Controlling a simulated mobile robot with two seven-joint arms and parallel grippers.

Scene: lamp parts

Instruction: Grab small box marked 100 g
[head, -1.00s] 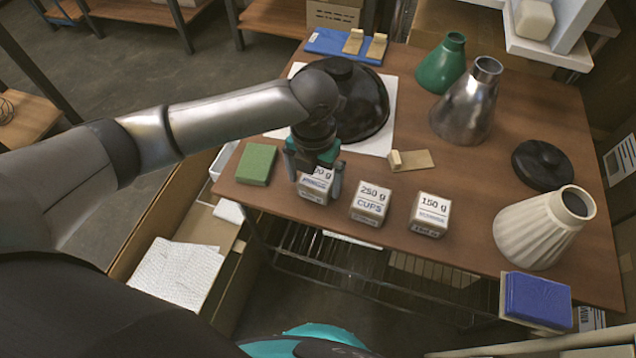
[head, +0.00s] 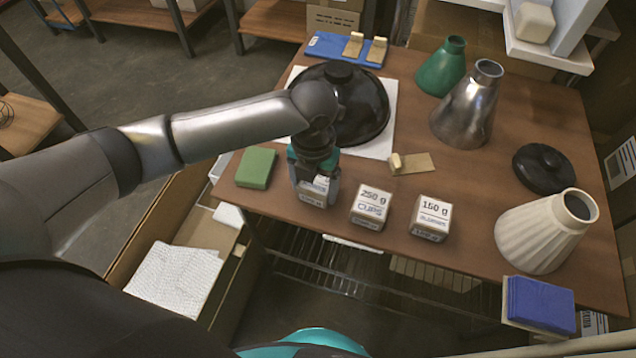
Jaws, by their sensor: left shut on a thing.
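Three small white boxes with brown sides stand in a row along the front of the wooden table. The leftmost box (head: 312,198) is between the fingers of my left gripper (head: 315,190), which is shut on it. The gripper covers most of its label, so its marking cannot be read now. The middle box (head: 370,206) is marked 250 g. The right box (head: 431,217) is marked 150 g. Both stand apart from the gripper. My right gripper is not in view.
A green block (head: 255,167) lies left of the held box. A black dome shade (head: 355,105) on a white sheet stands behind it. A cream shade (head: 545,232), a metal shade (head: 468,105) and a black disc (head: 543,167) occupy the table's right (head: 470,190). The front edge is close.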

